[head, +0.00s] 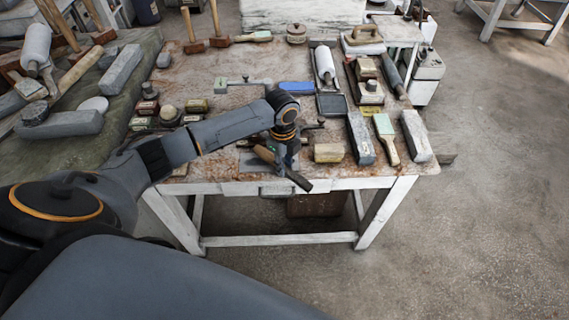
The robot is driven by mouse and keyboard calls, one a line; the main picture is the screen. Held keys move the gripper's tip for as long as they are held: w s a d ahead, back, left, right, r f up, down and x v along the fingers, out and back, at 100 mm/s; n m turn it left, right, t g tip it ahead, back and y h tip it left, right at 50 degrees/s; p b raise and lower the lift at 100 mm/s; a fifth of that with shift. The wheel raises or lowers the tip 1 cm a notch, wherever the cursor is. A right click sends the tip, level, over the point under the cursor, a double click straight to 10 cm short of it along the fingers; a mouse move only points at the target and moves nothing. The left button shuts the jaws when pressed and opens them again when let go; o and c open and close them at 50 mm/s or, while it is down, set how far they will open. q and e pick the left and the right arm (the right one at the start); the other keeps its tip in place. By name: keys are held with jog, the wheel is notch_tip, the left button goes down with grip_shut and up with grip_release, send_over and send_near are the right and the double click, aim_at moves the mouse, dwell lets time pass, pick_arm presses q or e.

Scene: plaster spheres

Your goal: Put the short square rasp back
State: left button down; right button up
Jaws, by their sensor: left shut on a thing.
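My left gripper (283,162) is over the front edge of the worktable (225,120), shut on a tool with a short brown handle and a dark bar, which looks like the short square rasp (300,181). The rasp slants down to the right, and its dark end reaches past the table's front edge. The gripper hides its middle. My left arm comes in from the left across the table and covers part of the top. My right gripper is not in view.
Right of the gripper lie a pale yellowish block (328,153), a grey stone block (361,138), a green-and-wood brush (386,139) and another grey block (416,136). A blue item (297,88) and a dark tray (331,104) lie behind. Mallets (192,32) stand at the back left.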

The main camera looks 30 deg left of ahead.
pick_arm(q)
jog(key=shift+f, duration=0.1)
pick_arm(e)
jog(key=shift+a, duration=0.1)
pick_arm(q)
jog(key=c, duration=1.2)
grip_release()
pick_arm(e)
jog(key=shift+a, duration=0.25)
pick_arm(q)
jog(key=shift+o, duration=0.2)
